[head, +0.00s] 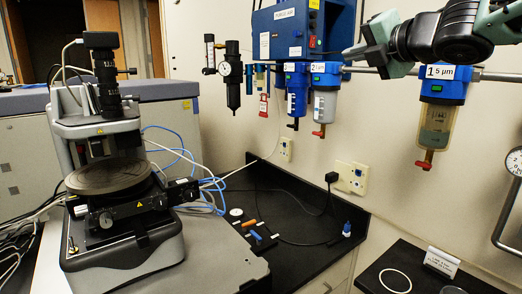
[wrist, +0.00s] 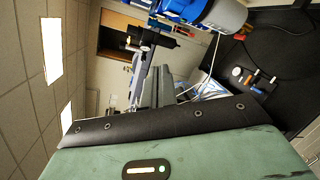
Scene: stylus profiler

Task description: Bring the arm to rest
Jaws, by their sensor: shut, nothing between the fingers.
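My arm (head: 465,28) reaches in from the upper right of the head view. My gripper (head: 352,55) points left, in front of the wall filters. It is shut and holds nothing. In the wrist view my gripper's fingers (wrist: 157,92) show as a grey pair close together beyond the green housing. The stylus profiler (head: 110,170), with its round stage and upright black camera, stands on the left, well apart from my gripper.
Blue-topped filters (head: 325,90) hang from a wall pipe behind my gripper; another (head: 437,115) hangs below my arm. A blue box (head: 295,35) is above. Air between gripper and bench is clear.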

